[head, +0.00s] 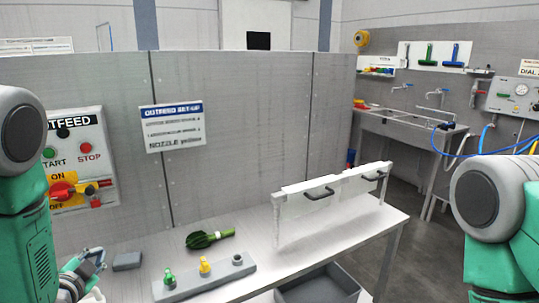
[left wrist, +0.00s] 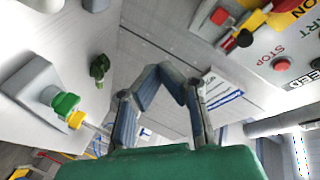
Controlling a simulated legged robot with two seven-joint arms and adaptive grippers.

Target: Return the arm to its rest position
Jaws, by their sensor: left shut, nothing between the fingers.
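My left gripper (head: 90,262) is low at the left of the head view, beside the wall panel and left of a small dark grey block (head: 127,261). In the left wrist view its fingers (left wrist: 160,74) come together at the tips, shut with nothing between them. My left arm runs down the left edge of the head view. My right arm's green and grey links show at the right edge; its gripper is out of the picture.
The outfeed control panel (head: 77,158) with its red-yellow switch (head: 64,190) is close to my left arm. A grey nozzle rack (head: 205,277) and a green brush-like item (head: 209,239) rest on the white bench (head: 262,256). A clear guard (head: 330,202) stands farther right.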

